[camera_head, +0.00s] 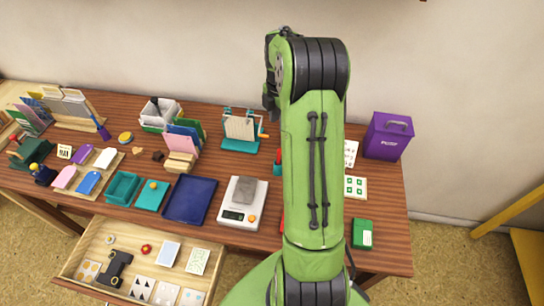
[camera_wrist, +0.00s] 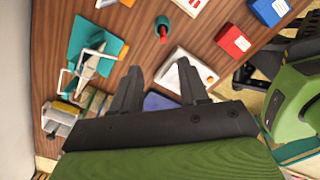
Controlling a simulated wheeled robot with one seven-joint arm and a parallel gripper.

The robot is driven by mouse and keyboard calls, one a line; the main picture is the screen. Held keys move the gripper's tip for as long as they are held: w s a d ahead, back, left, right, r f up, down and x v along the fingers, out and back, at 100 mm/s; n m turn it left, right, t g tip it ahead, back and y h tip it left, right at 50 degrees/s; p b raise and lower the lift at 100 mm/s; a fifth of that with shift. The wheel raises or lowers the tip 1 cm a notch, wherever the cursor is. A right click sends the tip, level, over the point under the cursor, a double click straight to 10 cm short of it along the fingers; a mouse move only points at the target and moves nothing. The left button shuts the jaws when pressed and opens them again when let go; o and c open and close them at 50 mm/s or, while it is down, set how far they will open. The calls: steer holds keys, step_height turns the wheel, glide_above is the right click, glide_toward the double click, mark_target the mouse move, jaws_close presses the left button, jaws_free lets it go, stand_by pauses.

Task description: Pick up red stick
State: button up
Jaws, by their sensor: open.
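The only red stick-like thing I make out is a small upright piece with a red top and a dark green lower part (camera_wrist: 163,30), at the top centre of the wrist view. In the head view a small teal and red piece (camera_head: 278,162), partly covered by my arm, seems to be the same thing. My gripper (camera_wrist: 158,78) shows in the wrist view with its two dark fingers apart and nothing between them. The piece lies beyond the fingertips, apart from them. In the head view my arm hides the gripper.
A teal stand with a white frame (camera_head: 240,135) is left of the piece. A white scale (camera_head: 243,205) bears a grey block. A red box (camera_wrist: 232,40) and a blue box (camera_wrist: 269,10) stand nearby. A purple box (camera_head: 389,136) is at the back right. A drawer (camera_head: 135,250) is open in front.

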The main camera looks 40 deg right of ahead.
mark_target(279, 150)
steer(key=f, duration=0.3)
steer(key=f+b, duration=0.1)
steer(key=f, duration=0.3)
steer(key=f+b, duration=0.1)
steer(key=f, duration=0.2)
steer(key=shift+s+f, duration=0.35)
steer(key=shift+f, duration=0.05)
step_height(279, 150, down, 5)
steer(key=shift+a+r+b, duration=0.1)
steer(key=shift+b, duration=0.25)
jaws_close()
